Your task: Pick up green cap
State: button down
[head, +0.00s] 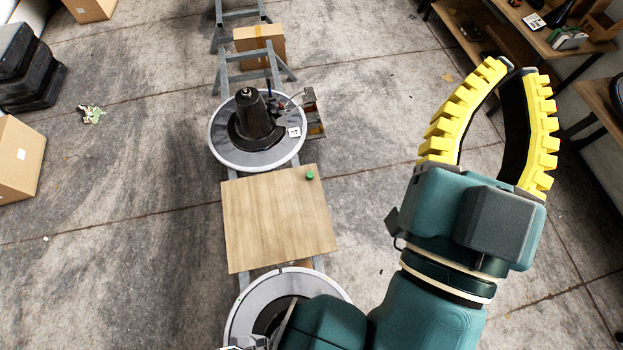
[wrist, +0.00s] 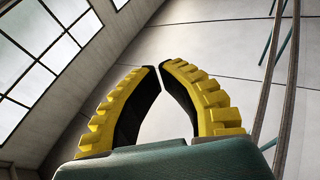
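The small green cap (head: 310,175) stands near the far right corner of a square wooden board (head: 275,225) in the head view. My gripper (head: 514,67) is raised at the right of the head view, well away from the cap. Its two yellow, ridged fingers bow outward and their tips come almost together, with nothing between them. The fingers also show in the wrist view (wrist: 158,67), which faces a wall and windows. The cap is not in the wrist view.
A round grey platform with a dark cone-shaped part (head: 255,118) stands just beyond the board. Cardboard boxes (head: 15,158) and black cases (head: 30,65) are at the left. A wooden shelf (head: 520,40) is at the far right. Open concrete floor lies around the board.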

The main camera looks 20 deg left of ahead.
jog(key=shift+w+a, duration=0.25)
jog(key=shift+w, duration=0.1)
jog(key=c, duration=0.6)
grip_release()
